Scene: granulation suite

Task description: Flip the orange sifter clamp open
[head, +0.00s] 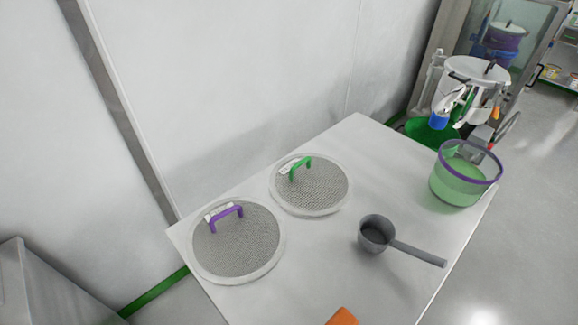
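The sifter (478,78), a pale drum-shaped machine, stands beyond the table's far right end. A small orange part (497,113) on its right side looks like the orange clamp; it is too small to tell whether it is open or shut. A blue part (439,120) shows on the sifter's front left, with white and dark pieces beside it. My gripper does not show in the head view.
The white table (330,265) holds a purple-handled screen (237,250), a green-handled screen (318,192), a grey scoop (377,234) and a purple-rimmed green tub (458,185). An orange object (343,317) is cut off at the bottom. Floor (520,235) right of the table is clear.

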